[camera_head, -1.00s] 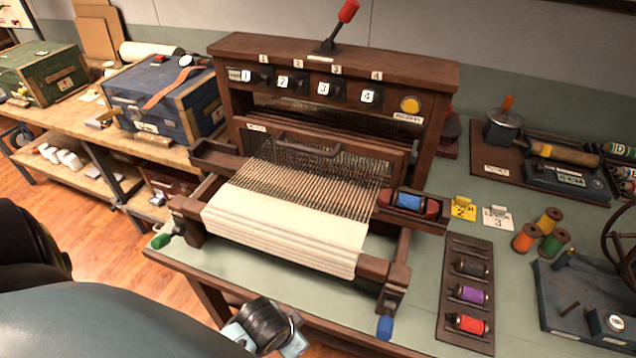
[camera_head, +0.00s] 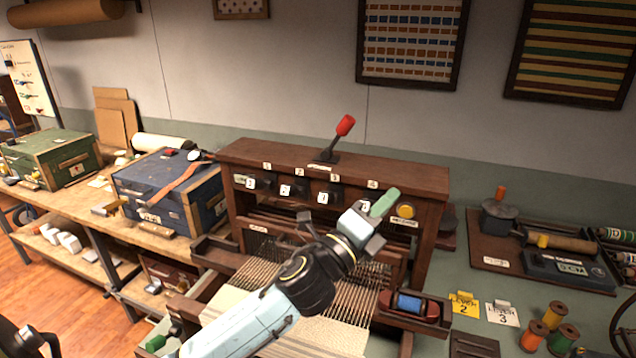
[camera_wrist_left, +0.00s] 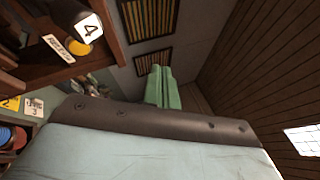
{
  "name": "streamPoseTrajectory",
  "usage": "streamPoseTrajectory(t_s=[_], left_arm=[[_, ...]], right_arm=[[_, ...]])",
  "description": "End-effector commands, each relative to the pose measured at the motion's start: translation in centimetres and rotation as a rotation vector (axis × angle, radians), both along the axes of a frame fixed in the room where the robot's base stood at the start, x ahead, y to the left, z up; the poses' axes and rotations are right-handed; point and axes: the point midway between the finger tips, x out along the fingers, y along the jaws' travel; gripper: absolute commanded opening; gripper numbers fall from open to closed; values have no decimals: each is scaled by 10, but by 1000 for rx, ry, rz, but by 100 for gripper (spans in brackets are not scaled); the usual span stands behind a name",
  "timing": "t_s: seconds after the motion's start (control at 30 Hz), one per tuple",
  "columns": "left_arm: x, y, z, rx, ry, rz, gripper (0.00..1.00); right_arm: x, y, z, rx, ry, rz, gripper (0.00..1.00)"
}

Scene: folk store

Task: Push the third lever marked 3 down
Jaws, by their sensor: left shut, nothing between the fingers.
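The wooden loom has a row of short dark levers with numbered white faces along its upper front. The lever marked 3 (camera_head: 322,198) is third from the left and sits in its slot below the small tag 3. Levers 1 (camera_head: 251,183) and 2 (camera_head: 285,190) are to its left. Lever 4 (camera_head: 364,205) is to its right, partly hidden by my left gripper (camera_head: 385,203). That gripper is shut and empty, its green fingers in front of the panel between lever 4 and the yellow button. The wrist view shows the shut fingers (camera_wrist_left: 161,88) and lever 4's face (camera_wrist_left: 88,27). My right gripper is out of view.
A red-knobbed lever (camera_head: 344,126) stands on the loom's top. The yellow button (camera_head: 405,210) is right of lever 4. A shuttle with blue thread (camera_head: 408,303) lies in the right-hand tray. The woven threads (camera_head: 260,268) are below my arm.

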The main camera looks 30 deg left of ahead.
Motion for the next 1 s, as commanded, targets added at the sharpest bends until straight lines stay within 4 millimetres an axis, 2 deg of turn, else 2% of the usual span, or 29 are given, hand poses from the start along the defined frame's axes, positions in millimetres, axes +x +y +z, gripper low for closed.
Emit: streamPoseTrajectory(t_s=[0.03, 0.1, 0.2, 0.3, 0.4, 0.47, 0.57, 0.67, 0.7, 0.8, 0.83, 0.9, 1.0], left_arm=[[7, -12, 27, 184, -138, -34, 0], [10, -30, 53, 441, -321, -75, 0], [12, -52, 75, 815, -575, -126, 0], [15, -62, 82, 1189, -807, -175, 0], [22, -55, 78, 1559, -1012, -238, 0], [28, -41, 74, 1775, -1118, -289, 0], [38, -1, 70, 2118, -1255, -411, 0], [44, 54, 72, 2410, -1335, -585, 0], [44, 78, 75, 2505, -1350, -666, 0], [37, 133, 86, 2673, -1356, -871, 0], [34, 146, 90, -2666, 1332, 915, 0], [26, 173, 97, -2590, 1260, 982, 0], [17, 198, 104, -2522, 1197, 1050, 0]], right_arm=[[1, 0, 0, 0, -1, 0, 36], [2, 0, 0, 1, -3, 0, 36], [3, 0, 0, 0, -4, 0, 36], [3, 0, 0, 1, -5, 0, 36], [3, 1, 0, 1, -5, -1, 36], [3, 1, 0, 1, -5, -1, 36], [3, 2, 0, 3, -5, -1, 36], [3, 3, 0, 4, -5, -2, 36], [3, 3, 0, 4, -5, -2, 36], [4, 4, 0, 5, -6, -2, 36], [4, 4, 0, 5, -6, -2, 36], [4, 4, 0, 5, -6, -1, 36], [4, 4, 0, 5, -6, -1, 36]])
